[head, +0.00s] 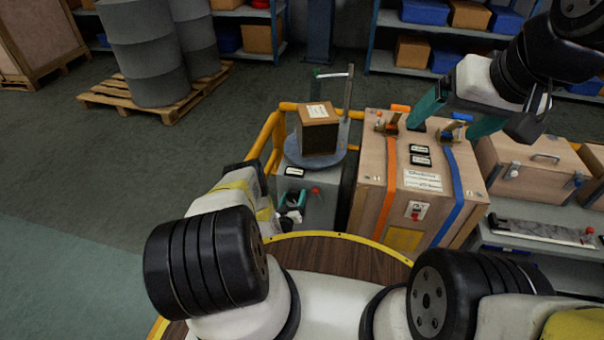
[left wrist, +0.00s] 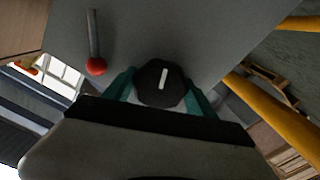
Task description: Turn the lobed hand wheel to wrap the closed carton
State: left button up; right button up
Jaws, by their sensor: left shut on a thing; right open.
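The closed carton (head: 318,128), brown with a white label on top, stands on a round grey turntable (head: 316,164) on a grey machine (head: 321,192). The lobed hand wheel (left wrist: 160,84) is dark with a white bar mark, on the machine's front face. My left gripper (head: 292,209) is low at that face, and in the left wrist view its teal fingers (left wrist: 161,92) are shut on the wheel from both sides. My right gripper (head: 444,126) is open above the wooden case, its teal fingers spread apart. In the head view, the wheel is mostly hidden by my left gripper.
A red-knobbed lever (left wrist: 96,66) sits beside the wheel. A yellow rail (head: 266,139) runs left of the machine. A wooden case (head: 372,180) with orange and blue straps stands right of it. Drums (head: 150,60) on a pallet stand back left; open floor lies between.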

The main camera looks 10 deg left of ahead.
pick_arm(q)
jog(key=m, duration=0.3)
jog(key=shift+m, duration=0.4)
jog(key=shift+s+f+m, duration=0.1)
jog(key=shift+m, duration=1.8)
jog(key=o, duration=1.4)
jog(key=shift+s+a, duration=0.15)
jog(key=shift+s, duration=3.7)
